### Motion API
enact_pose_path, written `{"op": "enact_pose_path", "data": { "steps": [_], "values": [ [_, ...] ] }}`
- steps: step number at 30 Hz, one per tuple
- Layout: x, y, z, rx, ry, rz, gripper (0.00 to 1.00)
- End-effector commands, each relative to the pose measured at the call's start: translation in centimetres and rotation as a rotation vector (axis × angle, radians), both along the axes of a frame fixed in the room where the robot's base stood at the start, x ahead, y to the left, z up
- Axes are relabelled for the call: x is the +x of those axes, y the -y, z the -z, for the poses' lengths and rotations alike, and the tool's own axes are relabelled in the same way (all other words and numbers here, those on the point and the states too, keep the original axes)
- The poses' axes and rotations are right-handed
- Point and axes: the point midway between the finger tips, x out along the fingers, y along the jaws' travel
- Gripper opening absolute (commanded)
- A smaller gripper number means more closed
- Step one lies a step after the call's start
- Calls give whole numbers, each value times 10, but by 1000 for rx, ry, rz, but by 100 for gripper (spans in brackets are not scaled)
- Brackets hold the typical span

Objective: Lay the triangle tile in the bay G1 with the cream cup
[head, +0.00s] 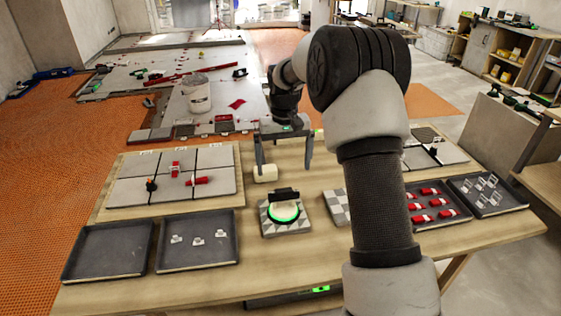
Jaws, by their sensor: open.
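My gripper (284,166) is open over the middle of the table, its two fingers pointing down and well apart. A cup with a cream body, black handle and green ring (284,212) sits on a tile with a grey-and-white triangle pattern (266,229), in front of my gripper. The cup hides the tile's middle. A small cream block (265,173) is by my left fingertip; I cannot tell whether they touch. The left board (128,168) carries grey tiles and small white labels too small to read, so I cannot pick out bay G1.
A checkered tile (337,206) lies right of the cup, partly behind my arm. Trays hold red wedges (435,205) and pale clips (487,194). At front left are an empty tray (108,251) and a tray with 3 clips (198,257). Red and black pieces stand on the left board.

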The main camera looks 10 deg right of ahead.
Motion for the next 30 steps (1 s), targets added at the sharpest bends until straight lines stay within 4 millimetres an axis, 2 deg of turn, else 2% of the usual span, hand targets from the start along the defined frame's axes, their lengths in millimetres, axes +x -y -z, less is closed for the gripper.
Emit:
{"op": "enact_pose_path", "data": {
  "steps": [5, 24, 30],
  "values": [
    [-1, 0, 21, 0, -3, 0, 100],
    [-2, 0, 144, 0, -4, 0, 100],
    [-1, 0, 165, 0, -1, 0, 100]
  ]
}}
